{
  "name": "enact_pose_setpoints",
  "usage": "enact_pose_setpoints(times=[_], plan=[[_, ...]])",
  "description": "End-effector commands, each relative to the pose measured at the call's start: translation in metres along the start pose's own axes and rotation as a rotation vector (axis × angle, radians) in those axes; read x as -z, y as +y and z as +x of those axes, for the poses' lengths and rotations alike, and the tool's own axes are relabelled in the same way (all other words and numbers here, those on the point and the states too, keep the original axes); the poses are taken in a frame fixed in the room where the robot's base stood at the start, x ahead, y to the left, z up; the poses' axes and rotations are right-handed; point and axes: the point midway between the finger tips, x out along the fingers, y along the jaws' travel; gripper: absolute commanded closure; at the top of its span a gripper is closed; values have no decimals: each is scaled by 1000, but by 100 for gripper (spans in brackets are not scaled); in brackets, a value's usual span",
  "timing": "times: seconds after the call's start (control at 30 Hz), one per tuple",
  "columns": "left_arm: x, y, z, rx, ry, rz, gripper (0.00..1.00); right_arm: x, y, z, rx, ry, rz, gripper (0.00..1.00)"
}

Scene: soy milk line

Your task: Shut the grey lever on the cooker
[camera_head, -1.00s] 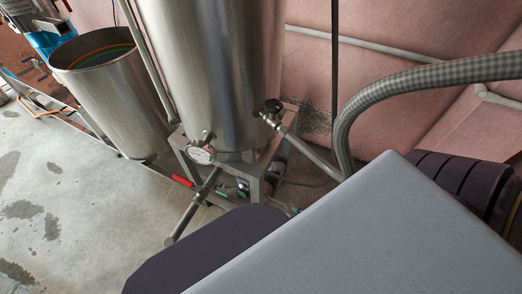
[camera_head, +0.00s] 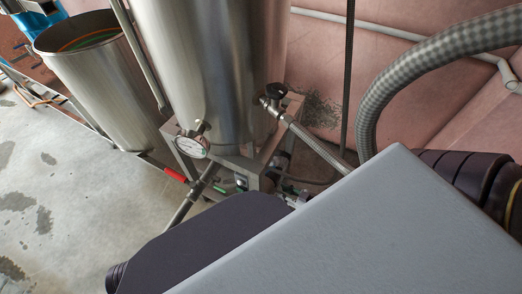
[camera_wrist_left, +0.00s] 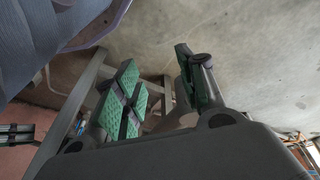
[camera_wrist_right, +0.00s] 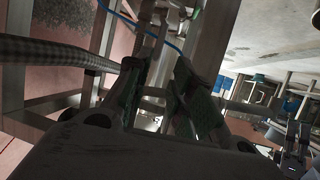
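The cooker (camera_head: 205,70) is a tall steel cylinder on a metal stand in the head view. A round dial gauge (camera_head: 192,147) and a red lever (camera_head: 175,174) show low at its front. A dark knob (camera_head: 275,91) sits on its right side. I cannot make out a grey lever for certain. My right gripper (camera_head: 262,187) is low by the stand, mostly hidden by my own arm parts. In the right wrist view its fingers (camera_wrist_right: 158,95) look apart, with nothing seen held. My left gripper (camera_wrist_left: 160,88) is open and empty above the floor in the left wrist view.
A braided hose (camera_head: 315,145) runs from the cooker's right side. A thicker checkered hose (camera_head: 385,90) arches at right. A wide steel vat (camera_head: 100,80) stands left of the cooker. Pink wall is behind; the concrete floor (camera_head: 60,190) at left is mostly clear.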

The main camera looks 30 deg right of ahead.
Motion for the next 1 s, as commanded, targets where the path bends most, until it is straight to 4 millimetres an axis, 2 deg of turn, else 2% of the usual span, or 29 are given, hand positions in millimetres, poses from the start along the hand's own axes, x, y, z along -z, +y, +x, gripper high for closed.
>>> enact_pose_setpoints(times=[0.47,1.0], plan=[[1,0,-1,-1,5,0,60,0,1,7,-1,0,0,76],[10,4,-19,-11,49,2,60,-1,0,54,0,0,0,76]])
